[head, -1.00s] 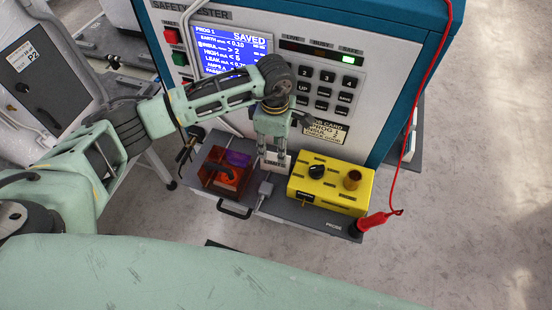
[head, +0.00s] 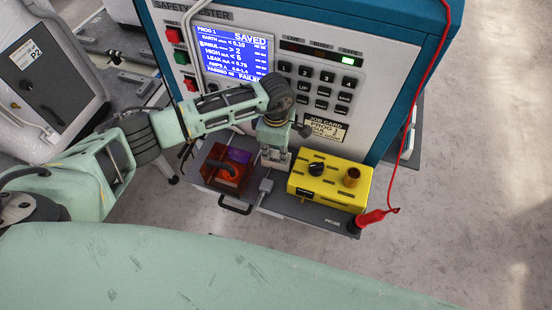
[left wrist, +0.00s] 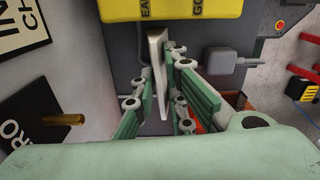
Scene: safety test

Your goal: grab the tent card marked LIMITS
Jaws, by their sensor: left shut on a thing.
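The tent card (left wrist: 156,60) is a thin pale card seen edge-on between my left fingers in the left wrist view. Its printed face cannot be read there. My left gripper (left wrist: 158,78) is shut on it. In the head view my left gripper (head: 275,160) points down over the grey shelf, between the orange clear box and the yellow box. The fingers largely hide the card there. I cannot tell whether the card still touches the shelf. My right gripper is not in view.
The yellow box (head: 315,187) with a knob and brown post stands close right of the gripper. The orange box (head: 227,170) is close left. A grey plug (head: 265,185) lies in front. The tester panel (head: 320,60) rises behind. A red probe (head: 372,217) sits at the shelf's right corner.

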